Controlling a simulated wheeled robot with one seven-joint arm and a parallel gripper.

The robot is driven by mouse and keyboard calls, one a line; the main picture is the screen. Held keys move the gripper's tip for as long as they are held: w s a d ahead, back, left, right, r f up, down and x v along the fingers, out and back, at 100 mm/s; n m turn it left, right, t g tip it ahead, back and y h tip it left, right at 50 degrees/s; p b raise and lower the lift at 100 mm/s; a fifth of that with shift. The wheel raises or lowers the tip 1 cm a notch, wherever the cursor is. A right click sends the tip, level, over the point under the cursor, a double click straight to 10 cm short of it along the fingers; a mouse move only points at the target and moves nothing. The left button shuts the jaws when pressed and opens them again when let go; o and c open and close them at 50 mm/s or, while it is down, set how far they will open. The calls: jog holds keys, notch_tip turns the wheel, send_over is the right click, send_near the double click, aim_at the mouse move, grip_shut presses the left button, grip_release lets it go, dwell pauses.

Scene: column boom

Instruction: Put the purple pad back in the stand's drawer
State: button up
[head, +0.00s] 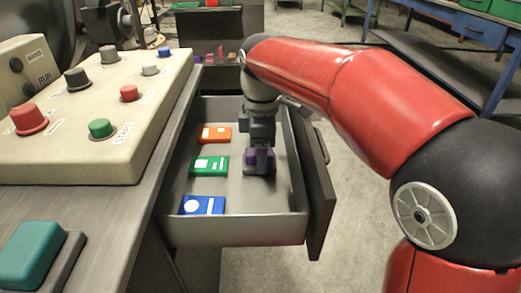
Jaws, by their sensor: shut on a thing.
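The stand's drawer (234,227) is pulled open in the head view, below the control panel's right side. My gripper (259,165) is down inside the drawer, pointing downward in its right half. It is shut on the purple pad (260,157), which is partly hidden by the fingers. I cannot tell whether the pad touches the drawer floor. An orange pad (215,134), a green pad (209,166) and a blue pad (202,205) lie in a row along the drawer's left side, left of my gripper.
A control panel (95,120) with several knobs and buttons stands on the stand's top. A teal block (30,254) sits at the near left. The drawer front (318,185) rises right of my gripper. Blue workbenches (470,28) stand at the back right, with open floor before them.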

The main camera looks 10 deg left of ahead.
jog(key=o, duration=1)
jog(key=shift+c, duration=0.2)
notch_tip(320, 180, up, 8)
jog(key=shift+p, duration=0.7)
jog(key=shift+s, duration=0.1)
